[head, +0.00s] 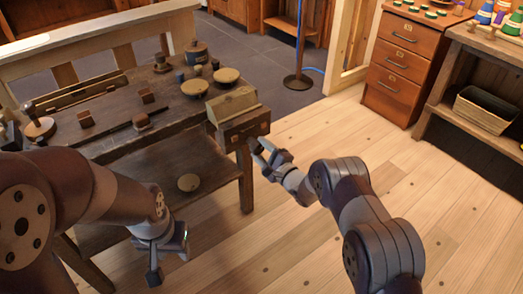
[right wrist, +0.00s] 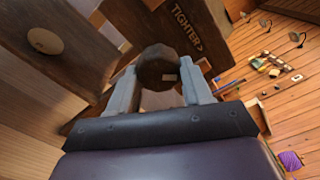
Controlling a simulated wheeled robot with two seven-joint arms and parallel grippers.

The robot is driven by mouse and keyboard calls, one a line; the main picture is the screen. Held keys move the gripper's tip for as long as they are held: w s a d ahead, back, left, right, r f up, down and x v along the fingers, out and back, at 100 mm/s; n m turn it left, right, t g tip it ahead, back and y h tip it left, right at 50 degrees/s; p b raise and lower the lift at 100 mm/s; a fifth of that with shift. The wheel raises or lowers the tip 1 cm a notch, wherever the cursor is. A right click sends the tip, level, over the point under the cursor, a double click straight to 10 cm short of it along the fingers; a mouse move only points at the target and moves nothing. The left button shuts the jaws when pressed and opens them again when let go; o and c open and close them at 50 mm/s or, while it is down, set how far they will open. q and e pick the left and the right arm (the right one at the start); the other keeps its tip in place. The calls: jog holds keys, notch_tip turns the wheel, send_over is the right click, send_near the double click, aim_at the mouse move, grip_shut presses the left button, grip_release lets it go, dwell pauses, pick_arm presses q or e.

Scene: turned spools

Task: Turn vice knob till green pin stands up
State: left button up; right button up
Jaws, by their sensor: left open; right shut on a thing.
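The wooden vice (head: 232,104) sits at the right front corner of the workbench (head: 115,140). In the right wrist view its dark face bears the lettering "TIGHTER >" (right wrist: 187,28). The dark, faceted vice knob (right wrist: 157,67) sits between the fingertips of my right gripper (right wrist: 160,85), which is shut on it. In the head view my right gripper (head: 260,149) reaches the vice's front from the right and hides the knob. My left gripper (head: 169,256) is open and empty, low in front of the bench, away from the vice. I cannot make out the green pin in either view.
Round wooden discs (head: 224,75), small blocks and jars stand on the bench top. A lower shelf (head: 160,170) holds another disc (head: 188,182). A drawer cabinet (head: 405,60) and a side bench with a basket (head: 484,108) stand at right.

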jog(key=o, duration=1)
jog(key=shift+w+d+f, duration=0.1)
jog(key=shift+d+f, duration=0.05)
jog(key=shift+d, duration=0.15)
jog(key=shift+o, duration=0.2)
jog(key=shift+a, duration=0.1)
jog(key=p+v, duration=0.2)
jog(key=v, duration=1)
jog(key=shift+s+p, duration=0.35)
jog(key=shift+p, duration=0.05)
